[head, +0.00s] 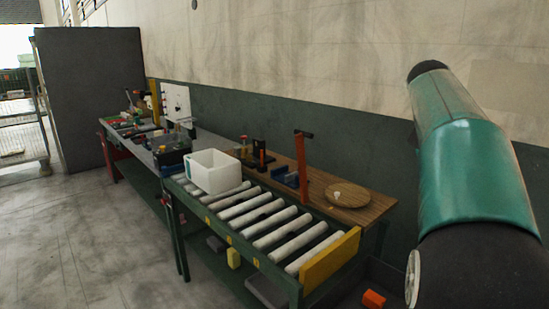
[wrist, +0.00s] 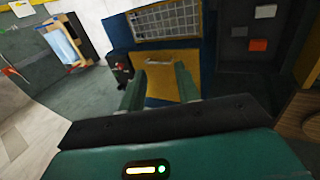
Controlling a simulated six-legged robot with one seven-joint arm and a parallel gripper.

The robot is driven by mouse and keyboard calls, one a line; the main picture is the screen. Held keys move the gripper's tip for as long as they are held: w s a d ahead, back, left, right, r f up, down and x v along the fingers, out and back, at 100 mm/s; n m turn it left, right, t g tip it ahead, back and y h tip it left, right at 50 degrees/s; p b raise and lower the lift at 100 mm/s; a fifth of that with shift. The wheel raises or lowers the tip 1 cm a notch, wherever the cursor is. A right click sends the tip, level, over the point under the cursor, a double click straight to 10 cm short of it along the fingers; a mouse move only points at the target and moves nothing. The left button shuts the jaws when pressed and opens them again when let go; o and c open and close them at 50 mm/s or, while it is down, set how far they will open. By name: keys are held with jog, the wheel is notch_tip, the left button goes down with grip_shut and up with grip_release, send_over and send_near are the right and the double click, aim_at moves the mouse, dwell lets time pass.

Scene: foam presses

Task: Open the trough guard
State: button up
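In the wrist view a blue machine frame (wrist: 121,38) holds a mesh panel (wrist: 165,22) with a yellow panel (wrist: 172,82) below it. A short pale handle bar (wrist: 158,63) sits near the top of the yellow panel. I cannot tell for sure which of these panels is the trough guard. My gripper (wrist: 160,72) is open, its two green fingers apart, pointing at the yellow panel, with nothing held between them. The fingers cover parts of the panel, and I cannot tell how far they are from it. The head view shows my arm at the right but not the gripper.
A small red-and-black control (wrist: 122,68) is left of the yellow panel. In the head view, a roller conveyor (head: 270,224) with a white bin (head: 213,171) stands along the wall; floor (head: 80,235) at left is clear.

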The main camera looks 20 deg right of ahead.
jog(key=a+f+n+t, duration=0.3)
jog(key=a+f+n, duration=0.1)
jog(key=a, duration=0.6)
jog(key=w+a+f+n+t, duration=0.1)
jog(key=a+f+n+t, duration=0.2)
jog(key=a, duration=0.7)
notch_tip(320, 180, down, 3)
jog(key=shift+w+r+n+t, duration=0.2)
jog(key=shift+w+n+t, duration=0.1)
jog(key=shift+n, duration=0.4)
jog(key=s+a+f+n+t, duration=0.1)
jog(key=a+f, duration=0.2)
jog(key=a, duration=0.1)
jog(key=s+a+f+n+t+y, duration=0.1)
jog(key=s+a+f+n, duration=0.1)
jog(key=a+f, duration=0.2)
jog(key=s+a+f+n+t+y, duration=0.1)
jog(key=s+a+f+t, duration=0.1)
jog(key=a, duration=0.3)
jog(key=shift+a+f+n, duration=0.2)
jog(key=shift+f+n, duration=0.2)
jog(key=shift+f, duration=0.5)
jog(key=c, duration=0.3)
jog(key=shift+f, duration=0.15)
grip_shut()
